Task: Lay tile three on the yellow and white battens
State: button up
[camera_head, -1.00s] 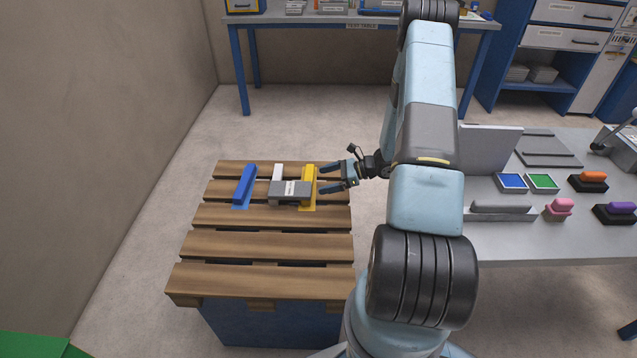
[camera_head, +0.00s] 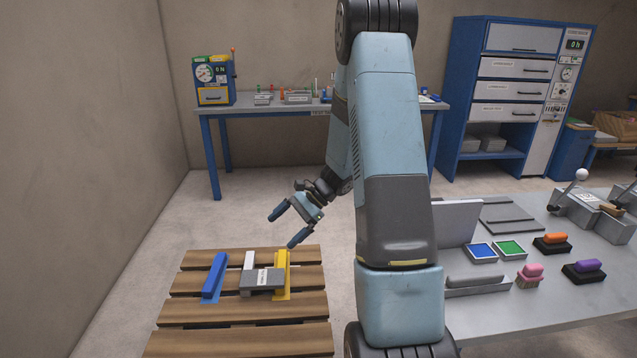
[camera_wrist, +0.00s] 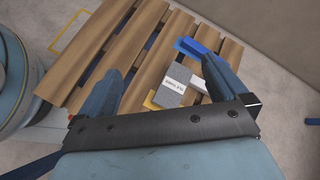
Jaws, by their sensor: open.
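A grey tile (camera_head: 262,279) with a white label lies across the yellow batten (camera_head: 282,268) and the white batten (camera_head: 249,261) on the wooden pallet. The label is too small to read surely. A blue batten (camera_head: 214,277) lies apart to the left. My gripper (camera_head: 281,228) is open and empty, above and behind the tile, clear of it. In the wrist view the tile (camera_wrist: 174,87) shows between my open fingers, with the blue batten (camera_wrist: 195,48) beyond it and a bit of yellow at its near edge.
The slatted pallet (camera_head: 240,339) has bare slats in front of the battens. A grey table (camera_head: 500,318) at right holds blue and green pads, brushes and a grey panel. A blue-legged bench (camera_head: 270,110) stands at the back.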

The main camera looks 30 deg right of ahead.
jog(key=s+a+r+n+t+h, duration=0.1)
jog(key=s+r+n+h, duration=0.4)
jog(key=s+r, duration=0.8)
jog(key=s+a+r+n+t+h, duration=0.2)
jog(key=s+r+n+h, duration=0.3)
jog(key=s+r+n, duration=0.4)
jog(key=s+r+t, duration=0.1)
jog(key=s+r, duration=0.3)
jog(key=r, duration=0.1)
jog(key=shift+s+a+r+t, duration=0.15)
jog(key=shift+s+r+t, duration=0.15)
jog(key=shift+t, duration=0.1)
